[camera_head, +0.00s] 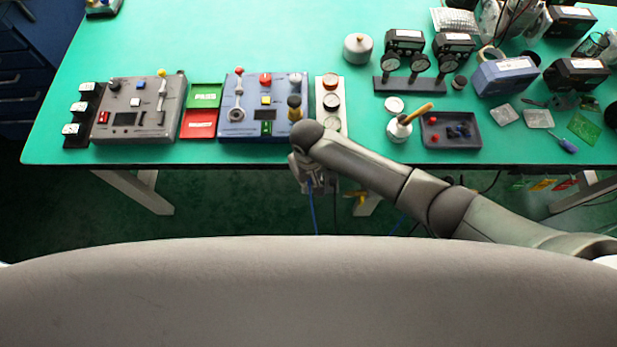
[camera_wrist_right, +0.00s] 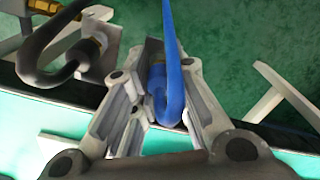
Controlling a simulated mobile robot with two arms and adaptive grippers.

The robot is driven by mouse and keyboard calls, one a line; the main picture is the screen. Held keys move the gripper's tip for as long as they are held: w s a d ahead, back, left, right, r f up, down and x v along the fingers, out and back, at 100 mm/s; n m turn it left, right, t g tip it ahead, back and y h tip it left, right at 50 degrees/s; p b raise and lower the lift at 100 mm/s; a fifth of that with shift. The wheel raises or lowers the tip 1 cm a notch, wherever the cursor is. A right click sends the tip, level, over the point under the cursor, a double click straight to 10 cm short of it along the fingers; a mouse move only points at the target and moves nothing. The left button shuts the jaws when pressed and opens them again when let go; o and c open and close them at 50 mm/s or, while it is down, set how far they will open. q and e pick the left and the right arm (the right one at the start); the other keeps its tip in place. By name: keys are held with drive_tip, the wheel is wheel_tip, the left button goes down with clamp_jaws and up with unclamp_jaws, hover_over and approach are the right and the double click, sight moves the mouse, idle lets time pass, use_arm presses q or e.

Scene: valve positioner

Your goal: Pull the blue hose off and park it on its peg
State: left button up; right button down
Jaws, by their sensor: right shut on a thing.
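My right gripper (camera_head: 314,182) is low in front of the table's front edge in the head view, below the blue panel. In the right wrist view my right gripper (camera_wrist_right: 158,72) is shut on the blue hose (camera_wrist_right: 171,40), near its bent end. The hose runs up out of that picture and hangs down below the gripper in the head view (camera_head: 312,215). The fingers hide the hose's end, so I cannot tell whether it is on a fitting. I cannot make out the peg. My left gripper is not in view.
A black hose (camera_wrist_right: 60,58) with a brass fitting (camera_wrist_right: 86,48) curves close beside the gripper in the right wrist view. The green table (camera_head: 240,45) carries the blue panel (camera_head: 250,87), a grey panel (camera_head: 125,105) and gauges (camera_head: 417,66). White table legs (camera_head: 140,187) stand below.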

drive_tip(key=shift+f, duration=0.3)
drive_tip(key=c, duration=1.3)
unclamp_jaws()
drive_tip(key=shift+c, duration=0.2)
drive_tip(key=shift+r, duration=0.1)
